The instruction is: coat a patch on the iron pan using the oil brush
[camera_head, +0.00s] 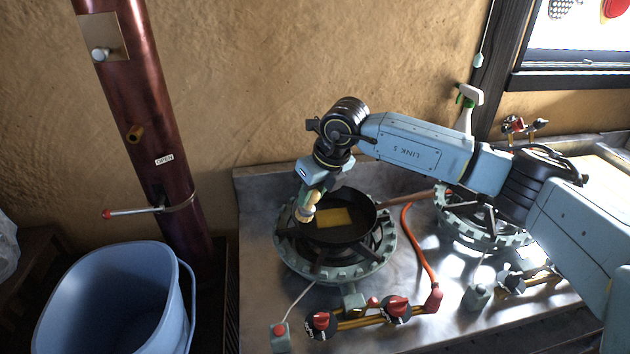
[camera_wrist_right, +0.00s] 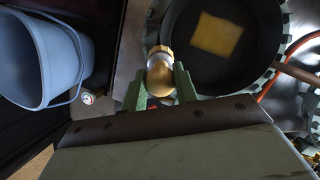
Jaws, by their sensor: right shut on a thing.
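The iron pan (camera_head: 358,233) is dark and round and sits on the left gas burner (camera_head: 300,262). A yellow patch (camera_head: 333,218) lies on its floor, and it also shows in the right wrist view (camera_wrist_right: 218,35). My right gripper (camera_head: 308,206) is at the left side of the pan. It is shut on the oil brush (camera_wrist_right: 160,72), which shows a brass-coloured collar and a pale band between the green fingers in the right wrist view. The brush is left of the patch; whether it touches the pan cannot be told. My left gripper is not in view.
A blue bucket (camera_head: 60,285) stands at the left beside a dark red pipe (camera_head: 165,130). A second burner (camera_head: 480,235) is to the right. Red knobs (camera_head: 397,305) and an orange hose (camera_head: 418,245) lie at the front. A spray bottle (camera_head: 466,108) stands behind my right arm.

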